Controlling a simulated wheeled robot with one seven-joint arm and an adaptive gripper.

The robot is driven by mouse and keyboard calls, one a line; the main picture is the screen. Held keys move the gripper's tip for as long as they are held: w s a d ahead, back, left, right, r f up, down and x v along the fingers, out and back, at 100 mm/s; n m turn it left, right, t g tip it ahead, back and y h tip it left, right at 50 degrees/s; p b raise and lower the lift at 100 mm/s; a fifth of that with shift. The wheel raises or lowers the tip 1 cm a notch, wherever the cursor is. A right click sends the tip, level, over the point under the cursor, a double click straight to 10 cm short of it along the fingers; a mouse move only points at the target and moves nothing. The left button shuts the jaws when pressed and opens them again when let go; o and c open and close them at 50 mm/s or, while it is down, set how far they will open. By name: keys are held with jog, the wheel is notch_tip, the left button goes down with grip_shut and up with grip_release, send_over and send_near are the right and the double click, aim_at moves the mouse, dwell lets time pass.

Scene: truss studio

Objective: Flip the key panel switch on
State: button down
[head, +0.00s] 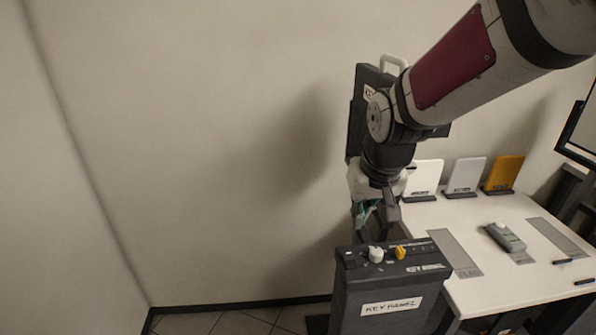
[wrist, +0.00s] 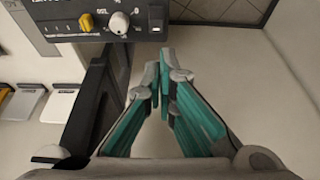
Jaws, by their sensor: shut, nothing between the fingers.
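The key panel (head: 391,306) is a dark box with a white "KEY PANEL" label on its front. Its top face carries a white knob (head: 375,254), a yellow switch (head: 400,252) and a dark block at the left end. In the wrist view the panel's face (wrist: 66,14) is at the upper left, with the yellow switch (wrist: 87,22) and the white knob (wrist: 119,22). My gripper (head: 361,226) is just behind and above the panel's left part. In the wrist view my gripper's teal fingers (wrist: 163,58) are together and empty, below and right of the knob, apart from it.
A white table (head: 480,215) stands right of the panel, with a grey handheld device (head: 505,237) and several upright plates, including a yellow one (head: 502,174). A dark upright board (head: 357,120) stands behind my arm, partly hidden. The floor and wall at left are clear.

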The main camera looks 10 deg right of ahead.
aim_at(346, 254)
jog(key=shift+w+f, duration=0.15)
jog(key=shift+f, duration=0.2)
jog(key=b+x, duration=0.1)
jog(key=x, duration=1.3)
